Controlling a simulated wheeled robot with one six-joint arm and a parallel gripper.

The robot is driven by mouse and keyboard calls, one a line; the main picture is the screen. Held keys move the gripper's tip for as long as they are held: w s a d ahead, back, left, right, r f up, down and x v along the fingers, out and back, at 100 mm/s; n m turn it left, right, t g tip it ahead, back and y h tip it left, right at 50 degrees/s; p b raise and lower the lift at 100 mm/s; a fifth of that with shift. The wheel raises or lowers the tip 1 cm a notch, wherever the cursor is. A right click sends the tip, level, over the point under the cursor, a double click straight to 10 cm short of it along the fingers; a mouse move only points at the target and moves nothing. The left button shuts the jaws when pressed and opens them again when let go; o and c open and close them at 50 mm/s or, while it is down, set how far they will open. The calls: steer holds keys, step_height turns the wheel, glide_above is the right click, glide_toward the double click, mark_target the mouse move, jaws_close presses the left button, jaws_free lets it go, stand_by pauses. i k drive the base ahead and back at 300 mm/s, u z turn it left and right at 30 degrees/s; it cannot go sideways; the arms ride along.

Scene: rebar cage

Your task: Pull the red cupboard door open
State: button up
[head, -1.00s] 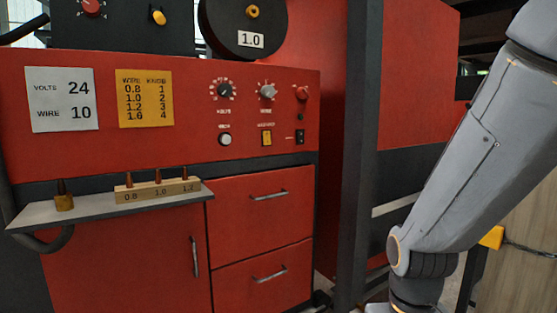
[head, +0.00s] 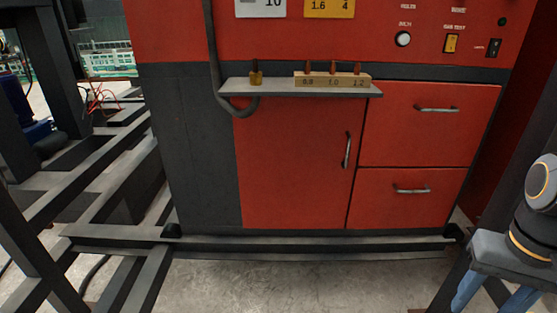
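The red cupboard door (head: 295,165) is shut in the lower front of the red and dark grey machine, in the middle of the head view. Its upright metal bar handle (head: 347,150) is near the door's right edge. A grey shelf (head: 290,90) juts out over the top of the door. My gripper is not in view. Part of my arm shows at the right edge, well apart from the door.
Two red drawers, an upper (head: 425,130) and a lower (head: 400,205), are right of the door. A wooden block (head: 345,80) with several nozzles and a brass piece (head: 256,78) stand on the shelf. Dark steel beams (head: 270,244) run low in front; a frame stands left.

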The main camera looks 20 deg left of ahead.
mark_target(297, 155)
steer(key=u, duration=1.1)
